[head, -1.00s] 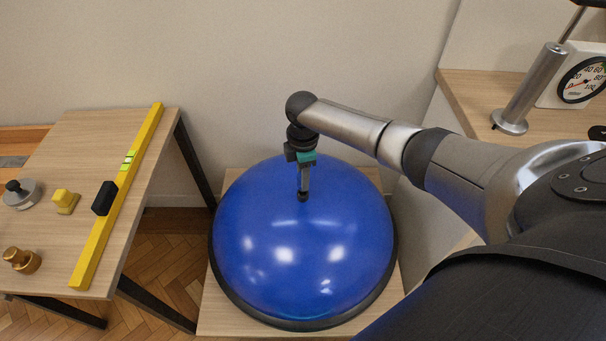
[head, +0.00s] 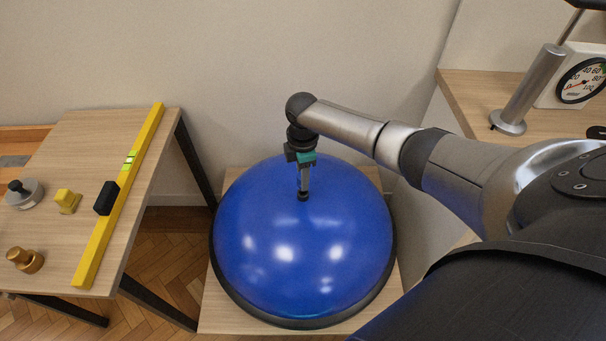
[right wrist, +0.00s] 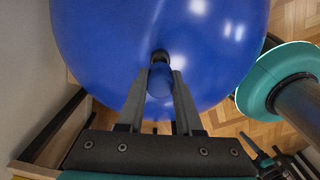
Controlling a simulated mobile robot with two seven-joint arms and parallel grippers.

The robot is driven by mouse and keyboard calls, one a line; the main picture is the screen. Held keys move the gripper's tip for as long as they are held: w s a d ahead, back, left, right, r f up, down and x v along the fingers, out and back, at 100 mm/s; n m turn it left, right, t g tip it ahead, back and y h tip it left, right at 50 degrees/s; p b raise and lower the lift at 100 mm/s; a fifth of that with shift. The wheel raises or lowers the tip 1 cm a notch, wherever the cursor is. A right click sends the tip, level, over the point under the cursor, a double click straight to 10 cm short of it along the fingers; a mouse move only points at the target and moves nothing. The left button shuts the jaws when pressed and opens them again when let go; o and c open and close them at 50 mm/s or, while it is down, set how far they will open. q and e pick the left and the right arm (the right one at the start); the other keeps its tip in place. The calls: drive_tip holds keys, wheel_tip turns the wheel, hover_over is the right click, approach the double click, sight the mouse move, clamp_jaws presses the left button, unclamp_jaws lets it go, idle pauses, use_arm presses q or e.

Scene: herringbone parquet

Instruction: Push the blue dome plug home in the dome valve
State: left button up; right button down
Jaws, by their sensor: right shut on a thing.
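The big blue dome (head: 270,265) has a black rim and sits on a low wooden platform; it fills the top of the right wrist view (right wrist: 100,50). My right gripper (head: 303,188) points down over the dome's upper part. In the right wrist view, its two grey fingers (right wrist: 160,88) are shut on the blue dome plug (right wrist: 160,80). The dark dome valve (right wrist: 160,56) shows just beyond the plug, and a dark spot shows at the fingertips in the head view (head: 303,197). I cannot tell how deep the plug sits. My left gripper is not in view.
A wooden table (head: 90,140) at left holds a yellow level (head: 115,200), a yellow block (head: 67,201), a brass knob (head: 25,260) and a silver weight (head: 24,194). At right, a counter (head: 470,90) holds a metal cylinder (head: 528,92) and a dial gauge (head: 580,80).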

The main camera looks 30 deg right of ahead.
drive_tip(key=shift+p, duration=0.4)
idle(0.9)
drive_tip(key=shift+f+b, duration=1.2)
drive_tip(key=shift+f, duration=0.5)
drive_tip(key=c, duration=0.5)
unclamp_jaws()
